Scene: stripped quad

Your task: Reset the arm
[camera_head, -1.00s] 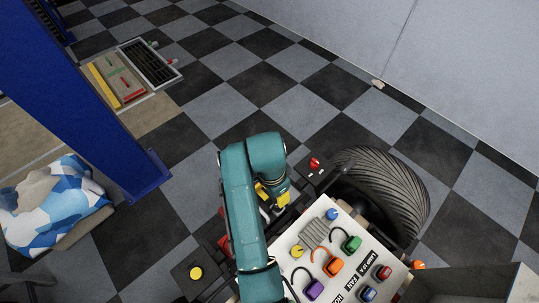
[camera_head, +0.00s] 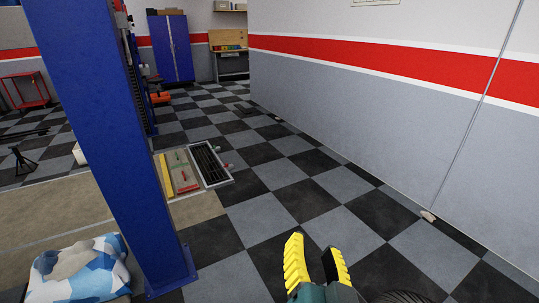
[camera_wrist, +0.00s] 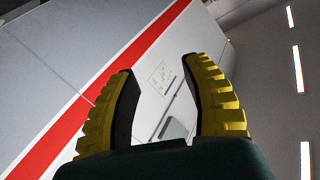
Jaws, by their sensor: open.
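My gripper (camera_head: 317,262) shows at the bottom of the head view, with its two yellow fingers pointing up and apart. It is open and empty. In the wrist view my gripper (camera_wrist: 165,100) also shows open, with nothing between the fingers but the wall and a sheet of paper behind them. Only the fingers and a piece of the teal wrist show in the head view; the rest of my arm is out of frame.
A blue post (camera_head: 110,140) stands at left, beside a blue-and-white patterned cushion-like thing (camera_head: 80,268). A dark tyre (camera_head: 398,297) shows at the bottom edge. A grey wall with a red stripe (camera_head: 400,60) runs along the right. The checkered floor (camera_head: 270,190) ahead is mostly clear.

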